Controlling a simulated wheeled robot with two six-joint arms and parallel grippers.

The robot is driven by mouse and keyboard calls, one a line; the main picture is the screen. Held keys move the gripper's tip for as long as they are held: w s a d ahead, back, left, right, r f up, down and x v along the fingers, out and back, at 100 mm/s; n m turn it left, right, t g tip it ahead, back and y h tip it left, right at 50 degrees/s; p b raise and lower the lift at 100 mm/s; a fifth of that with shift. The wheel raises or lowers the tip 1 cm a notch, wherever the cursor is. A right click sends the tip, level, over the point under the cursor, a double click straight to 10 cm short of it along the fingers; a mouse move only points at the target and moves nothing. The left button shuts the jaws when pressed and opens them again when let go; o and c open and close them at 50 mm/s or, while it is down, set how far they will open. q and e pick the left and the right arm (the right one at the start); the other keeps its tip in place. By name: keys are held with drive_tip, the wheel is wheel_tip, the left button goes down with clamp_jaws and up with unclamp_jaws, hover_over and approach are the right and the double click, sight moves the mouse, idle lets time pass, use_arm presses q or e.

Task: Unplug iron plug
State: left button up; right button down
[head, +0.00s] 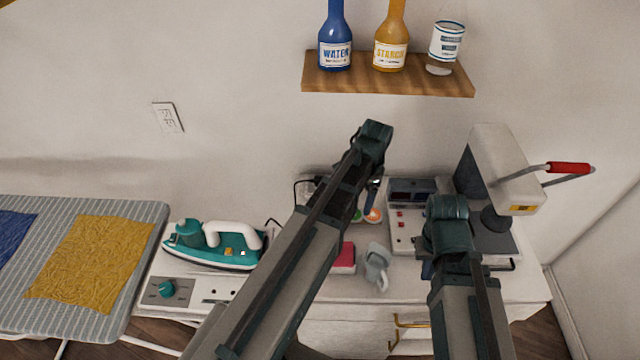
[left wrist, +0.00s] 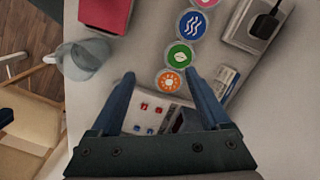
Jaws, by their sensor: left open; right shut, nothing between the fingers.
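A black plug (left wrist: 264,27) sits on a grey socket box (left wrist: 250,38) at the upper right of the left wrist view. In the head view the plug (head: 319,181) and its dark cord show behind my left arm, partly hidden. The teal iron with a white handle (head: 214,246) rests on the cabinet's left part. My left gripper (left wrist: 160,80) is open and empty above the cabinet top, to the left of the plug in the wrist view. My right gripper (head: 427,270) is mostly hidden under its own wrist, near the cabinet's front right; it is shut and empty.
A device with red buttons (head: 402,222), a press with a red handle (head: 505,190), a grey jug (head: 377,265) and a red block (head: 343,258) crowd the top. A shelf (head: 390,80) hangs above.

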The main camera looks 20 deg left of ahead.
sight(320, 179)
use_arm(q)
drive_tip(key=w+a+m, duration=0.1)
drive_tip(key=w+a, duration=0.2)
drive_tip(key=a, duration=0.2)
drive_tip(key=w+a+f+m+b, duration=0.1)
drive_tip(key=w+a+m, duration=0.1)
drive_tip(key=w+a, duration=0.2)
drive_tip(key=w+a+f+m, duration=0.1)
drive_tip(key=w+a, duration=0.3)
drive_tip(key=a, duration=0.3)
drive_tip(key=shift+a+m+h, duration=0.3)
drive_tip(key=shift+a, duration=0.1)
drive_tip(key=shift+w+a+b, duration=0.15)
drive_tip(key=shift+a+b, duration=0.15)
drive_tip(key=shift+a, duration=0.25)
use_arm(e)
drive_tip(key=shift+f, duration=0.9)
use_arm(q)
drive_tip(key=shift+f, duration=0.1)
use_arm(e)
drive_tip(key=shift+f, duration=0.2)
use_arm(q)
wheel_tip(320, 179, down, 9)
drive_tip(key=b, duration=0.9)
use_arm(e)
wheel_tip(320, 179, down, 9)
drive_tip(key=shift+r, duration=0.1)
drive_tip(key=shift+r, duration=0.1)
use_arm(q)
drive_tip(key=shift+c, duration=0.3)
